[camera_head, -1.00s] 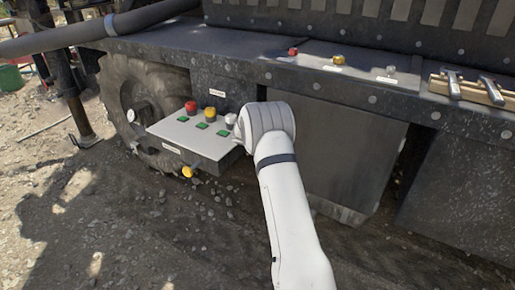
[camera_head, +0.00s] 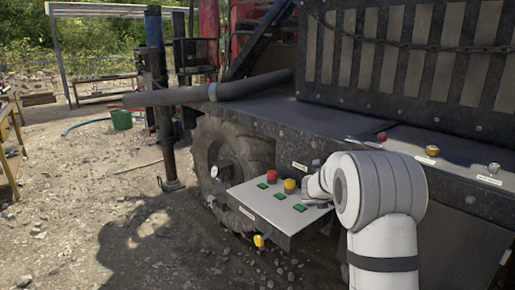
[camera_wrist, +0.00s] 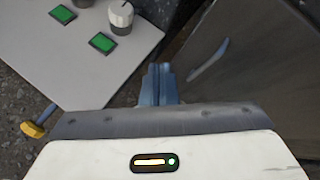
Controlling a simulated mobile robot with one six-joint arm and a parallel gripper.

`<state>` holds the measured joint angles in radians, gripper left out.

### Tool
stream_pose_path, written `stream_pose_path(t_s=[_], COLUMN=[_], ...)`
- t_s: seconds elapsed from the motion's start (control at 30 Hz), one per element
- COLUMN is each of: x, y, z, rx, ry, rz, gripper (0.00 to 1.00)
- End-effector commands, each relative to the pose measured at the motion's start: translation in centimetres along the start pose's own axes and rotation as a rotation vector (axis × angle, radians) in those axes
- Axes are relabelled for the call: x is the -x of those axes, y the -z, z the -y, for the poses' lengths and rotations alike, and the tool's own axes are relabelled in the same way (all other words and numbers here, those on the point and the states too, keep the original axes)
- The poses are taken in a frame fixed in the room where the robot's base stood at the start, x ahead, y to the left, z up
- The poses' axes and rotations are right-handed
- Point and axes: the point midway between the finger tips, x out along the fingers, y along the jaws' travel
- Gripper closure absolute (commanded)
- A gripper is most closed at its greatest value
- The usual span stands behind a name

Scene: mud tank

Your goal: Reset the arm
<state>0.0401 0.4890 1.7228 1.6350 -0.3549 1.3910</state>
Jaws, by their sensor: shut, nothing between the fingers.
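My gripper (camera_wrist: 158,82) shows in the wrist view with its two grey-blue fingers together and nothing between them. It points down past the lower right edge of a grey control panel (camera_wrist: 70,82), apart from the knob and buttons there. In the head view my white arm rises at the right and hides the gripper. The control panel (camera_head: 262,221) carries a red button (camera_head: 272,176), a yellow button (camera_head: 289,184) and several green buttons. A white knob (camera_wrist: 121,14) shows at the top of the wrist view.
A yellow-handled valve (camera_head: 259,240) sticks out below the panel; it also shows in the wrist view (camera_wrist: 33,129). A large tyre (camera_head: 228,150) stands behind the panel. A thick hose (camera_head: 190,95) crosses above. A dark tank ledge (camera_head: 340,118) runs behind my arm. Open gravel lies left.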

Motion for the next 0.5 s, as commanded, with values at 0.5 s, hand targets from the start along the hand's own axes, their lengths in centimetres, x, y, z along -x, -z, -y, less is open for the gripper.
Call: stream_pose_path(t_s=[0.5], x=[28.1], y=[4.3], z=[-4.1], rx=[1.821], ry=[-0.538], rz=[0.503], gripper=[1.0])
